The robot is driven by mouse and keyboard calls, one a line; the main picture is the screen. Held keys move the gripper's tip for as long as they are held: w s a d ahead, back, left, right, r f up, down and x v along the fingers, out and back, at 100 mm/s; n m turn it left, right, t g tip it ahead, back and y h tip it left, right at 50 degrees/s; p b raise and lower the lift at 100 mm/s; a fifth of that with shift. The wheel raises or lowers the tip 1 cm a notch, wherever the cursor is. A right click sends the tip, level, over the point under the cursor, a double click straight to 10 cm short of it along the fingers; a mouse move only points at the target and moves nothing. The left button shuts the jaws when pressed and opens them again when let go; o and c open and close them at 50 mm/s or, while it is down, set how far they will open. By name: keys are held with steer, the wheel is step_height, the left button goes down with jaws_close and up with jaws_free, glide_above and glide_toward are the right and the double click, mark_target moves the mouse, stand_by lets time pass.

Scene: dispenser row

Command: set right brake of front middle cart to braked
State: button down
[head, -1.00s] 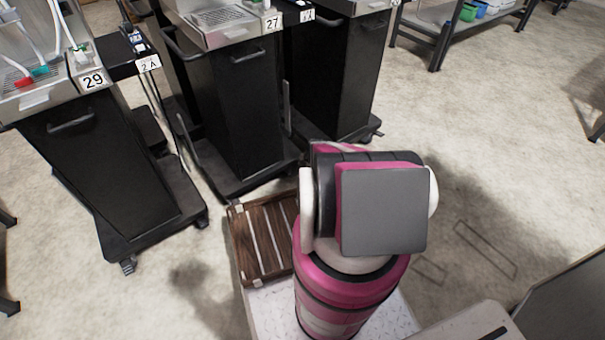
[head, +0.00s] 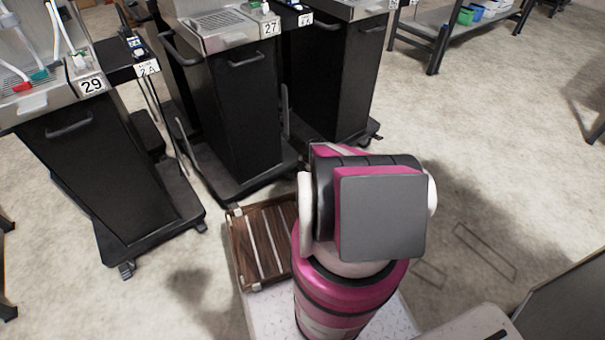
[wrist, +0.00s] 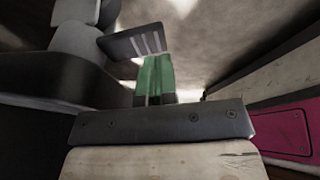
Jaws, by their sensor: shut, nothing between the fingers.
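The black cart labelled 27 (head: 240,120) stands in the middle of the front row in the head view. Its base (head: 228,190) reaches the floor just behind my arm, and its right front corner is partly hidden by the arm. In the wrist view my gripper (wrist: 155,75) shows as two green fingers pressed together, empty. Just beyond their tips is a dark flat piece with pale stripes (wrist: 135,42), beside grey rounded parts (wrist: 80,42). This may be a caster and its brake pedal; its setting cannot be told. My gripper is hidden in the head view.
Cart 29 (head: 95,175) stands at the left and another black cart (head: 335,80) at the right. A slatted wooden tray (head: 262,240) lies beside my arm. A low shelf with bins (head: 462,28) is at the back.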

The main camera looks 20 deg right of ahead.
steer(key=v, duration=1)
steer(key=shift+r, duration=0.25)
